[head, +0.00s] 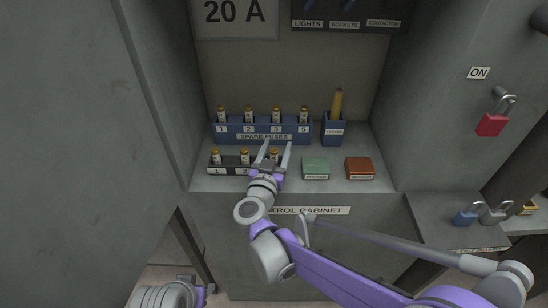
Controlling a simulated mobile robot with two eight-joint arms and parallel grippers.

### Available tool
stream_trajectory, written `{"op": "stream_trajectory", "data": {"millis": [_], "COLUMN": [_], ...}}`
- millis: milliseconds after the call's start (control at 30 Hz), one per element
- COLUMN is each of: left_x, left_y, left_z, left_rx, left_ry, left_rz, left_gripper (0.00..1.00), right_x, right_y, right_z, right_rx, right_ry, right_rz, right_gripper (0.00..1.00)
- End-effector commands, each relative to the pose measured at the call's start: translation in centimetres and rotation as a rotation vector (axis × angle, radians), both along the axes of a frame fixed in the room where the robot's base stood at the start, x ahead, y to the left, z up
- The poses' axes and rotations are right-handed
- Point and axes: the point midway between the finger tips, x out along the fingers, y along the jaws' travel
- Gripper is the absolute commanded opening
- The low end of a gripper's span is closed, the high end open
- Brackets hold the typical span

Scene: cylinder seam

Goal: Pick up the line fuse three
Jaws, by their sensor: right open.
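The line fuse three (274,155) appears to be the rightmost fuse in the dark front rack (229,171). It has a brass-coloured cap and stands upright. Its lower part and its number label are hidden behind my right gripper. My right gripper (277,146) is open and empty, with its two fingers pointing away from me around the fuse's cap in the picture. I cannot tell whether the fingers touch it. Only a part of my left arm shows at the bottom left; its fingers are out of view.
Behind stands the blue spare fuses rack (229,137) with several fuses, beside a blue holder (333,138) with a yellow-handled tool (338,103). Green (315,167) and red-brown (359,167) boxes sit to the right. Padlocks (491,123) are farther right. Cabinet walls close both sides.

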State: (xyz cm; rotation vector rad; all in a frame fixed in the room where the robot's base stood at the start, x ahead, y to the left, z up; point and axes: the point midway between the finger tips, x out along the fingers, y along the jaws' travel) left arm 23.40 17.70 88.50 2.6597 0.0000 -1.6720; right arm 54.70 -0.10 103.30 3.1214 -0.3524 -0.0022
Motion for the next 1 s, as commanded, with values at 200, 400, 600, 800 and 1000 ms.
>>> {"op": "stream_trajectory", "data": {"millis": [200, 400, 600, 800, 1000], "left_x": [-0.01, -0.02, -0.01, -0.01, 0.00], "left_y": [0.00, 0.00, 0.00, 0.00, 0.00], "left_z": [-0.03, -0.03, -0.03, -0.03, 0.01], "left_rx": [0.000, 0.000, 0.000, 0.000, 0.000], "left_ry": [0.000, 0.000, 0.000, 0.000, 0.000], "left_rz": [0.000, 0.000, 0.000, 0.000, 0.000], "left_gripper": [0.50, 0.50, 0.50, 0.50, 0.50], "right_x": [0.05, 0.03, 0.03, 0.02, 0.02], "right_y": [-0.02, -0.02, -0.02, -0.01, -0.01], "right_z": [-0.03, -0.03, -0.02, -0.02, 0.30], "right_rx": [0.000, 0.000, 0.000, 0.000, 0.000], "right_ry": [0.000, 0.000, 0.000, 0.000, 0.000], "right_rz": [0.000, 0.000, 0.000, 0.000, 0.000], "right_gripper": [0.62, 0.26, 0.00, 0.00, 0.00]}}
